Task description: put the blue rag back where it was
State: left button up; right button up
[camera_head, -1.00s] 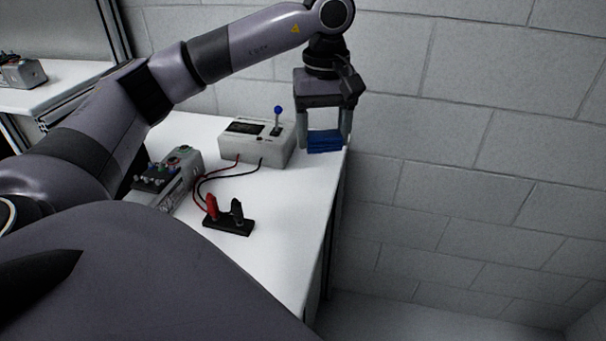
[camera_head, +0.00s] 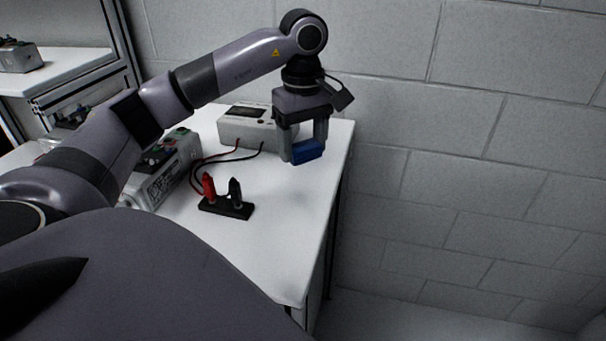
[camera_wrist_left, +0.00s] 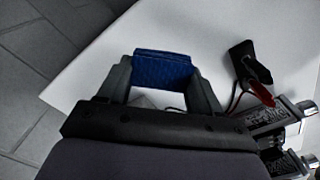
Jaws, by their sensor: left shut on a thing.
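The blue rag (camera_head: 308,151) is a small folded blue block held between the fingers of my left gripper (camera_head: 306,150). In the head view it hangs above the right part of the white table (camera_head: 284,220), apart from the surface, with a faint shadow below. In the left wrist view the rag (camera_wrist_left: 164,68) spans the gap between the two fingertips (camera_wrist_left: 160,75), with the white table behind it. My left gripper is shut on the rag and points down. My right gripper is not in view.
A white box with a display (camera_head: 247,124) stands behind the gripper, wired by red and black leads to a black stand (camera_head: 226,208) with red and black clips. A grey device (camera_head: 160,175) stands left. The table's right edge (camera_head: 335,200) is close; its front right is clear.

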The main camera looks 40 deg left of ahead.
aim_at(303, 184)
pick_arm(q)
jog(key=shift+f, duration=3.3)
jog(key=shift+f, duration=0.2)
jog(key=o, duration=1.2)
jog(key=shift+r, duration=0.1)
notch_tip(303, 184, up, 12)
jog(key=shift+r+p, duration=0.15)
jog(key=shift+p, duration=0.3)
